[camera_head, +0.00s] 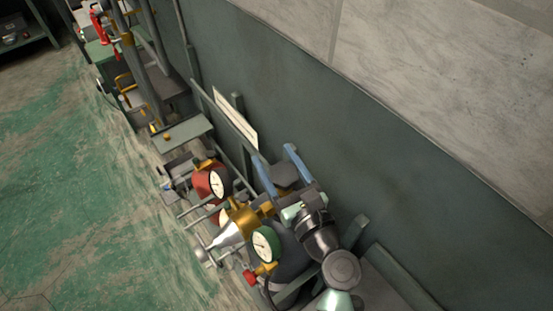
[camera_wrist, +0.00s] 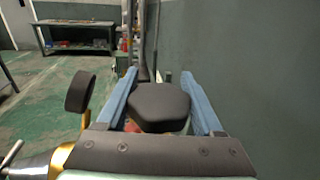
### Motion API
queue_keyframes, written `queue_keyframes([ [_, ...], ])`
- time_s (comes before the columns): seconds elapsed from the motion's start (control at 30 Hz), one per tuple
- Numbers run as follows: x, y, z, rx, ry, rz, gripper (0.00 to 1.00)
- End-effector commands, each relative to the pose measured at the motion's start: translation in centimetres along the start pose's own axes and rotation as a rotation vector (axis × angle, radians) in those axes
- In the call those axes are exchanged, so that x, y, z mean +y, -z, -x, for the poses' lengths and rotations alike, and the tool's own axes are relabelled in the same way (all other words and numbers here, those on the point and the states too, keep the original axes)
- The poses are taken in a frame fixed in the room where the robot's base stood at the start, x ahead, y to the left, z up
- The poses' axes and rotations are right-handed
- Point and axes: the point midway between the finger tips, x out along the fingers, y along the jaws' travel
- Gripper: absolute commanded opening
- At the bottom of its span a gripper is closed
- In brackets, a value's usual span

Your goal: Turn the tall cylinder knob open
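A dark, rounded knob (camera_wrist: 158,106) lies between the two blue fingers of my gripper (camera_wrist: 158,72) in the wrist view. Narrow gaps seem to show beside it, so the fingers look open around it, not clamped; contact is hard to judge. In the head view the same knob (camera_head: 286,174) appears between the blue fingers of my gripper (camera_head: 274,152), near the wall. The cylinder body under the knob is mostly hidden by my arm and the gauges.
A red gauge (camera_head: 212,182), a green gauge (camera_head: 265,243) and a brass fitting (camera_head: 240,222) crowd beside my gripper. The dark green wall (camera_head: 330,130) is close on the right. A workbench (camera_wrist: 75,35) stands far back; open floor (camera_head: 80,200) lies left.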

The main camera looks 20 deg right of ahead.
Motion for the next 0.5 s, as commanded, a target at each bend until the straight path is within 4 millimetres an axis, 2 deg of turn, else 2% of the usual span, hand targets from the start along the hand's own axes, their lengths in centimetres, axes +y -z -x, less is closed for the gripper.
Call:
queue_keyframes([
  [0.03, -0.01, 0.0, 0.02, 0.0, 0.0, 0.0, 0.57],
  [0.27, -0.01, -0.01, 0.03, 0.0, 0.0, 0.0, 0.16],
  [0.3, -0.01, -0.01, 0.03, 0.0, 0.0, 0.0, 0.13],
  [0.5, 0.04, -0.01, 0.02, -0.001, -0.017, 0.0, 0.13],
])
